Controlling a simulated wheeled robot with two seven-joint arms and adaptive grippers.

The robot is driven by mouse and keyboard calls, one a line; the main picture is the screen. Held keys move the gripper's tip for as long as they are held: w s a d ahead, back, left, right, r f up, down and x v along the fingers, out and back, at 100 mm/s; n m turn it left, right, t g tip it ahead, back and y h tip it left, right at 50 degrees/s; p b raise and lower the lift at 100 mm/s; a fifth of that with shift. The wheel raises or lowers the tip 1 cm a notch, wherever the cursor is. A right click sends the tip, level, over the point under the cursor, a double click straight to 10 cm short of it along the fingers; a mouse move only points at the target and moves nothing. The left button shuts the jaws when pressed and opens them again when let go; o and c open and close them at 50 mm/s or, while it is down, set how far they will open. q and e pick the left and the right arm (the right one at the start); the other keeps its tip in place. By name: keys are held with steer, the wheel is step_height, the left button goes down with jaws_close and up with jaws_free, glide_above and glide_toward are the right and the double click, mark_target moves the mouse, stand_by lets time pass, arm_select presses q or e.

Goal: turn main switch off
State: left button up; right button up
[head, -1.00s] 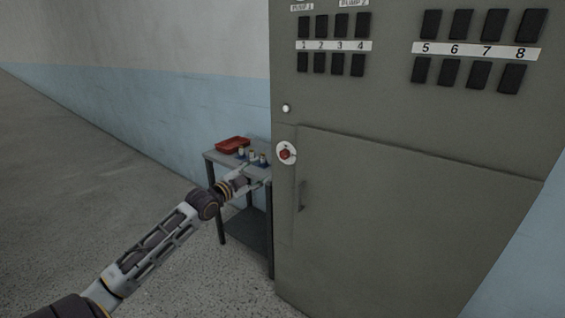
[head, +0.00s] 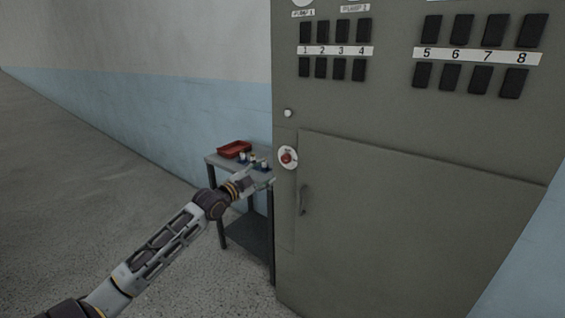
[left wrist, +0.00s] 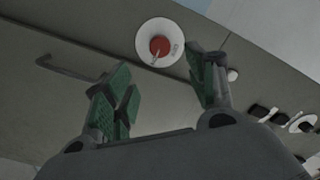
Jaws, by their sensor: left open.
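The main switch (head: 288,158) is a red knob on a round white plate, low on the left part of the grey cabinet's front. In the left wrist view the switch (left wrist: 159,46) shows beyond my fingertips, between them and a little above. My left gripper (head: 262,178) is just left of and below the switch in the head view. In the left wrist view the left gripper (left wrist: 160,85) is open, with green pads apart and nothing between them. It looks apart from the knob. My right gripper is not in view.
The grey cabinet (head: 400,230) has a door with a handle (head: 303,200) below the switch. A small white lamp (head: 288,113) sits above it. A side table (head: 215,161) with a red tray (head: 234,149) and small items stands behind my left arm.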

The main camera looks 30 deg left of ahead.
mark_target(284, 160)
arm_select(q)
steer(key=shift+w+d, duration=0.15)
steer(key=shift+w, duration=1.8)
steer(key=shift+w+d, duration=0.15)
steer(key=shift+w, duration=1.75)
steer(key=shift+w+d, duration=0.2)
steer(key=shift+w, duration=1.9)
steer(key=c, duration=1)
steer(key=shift+c, duration=0.2)
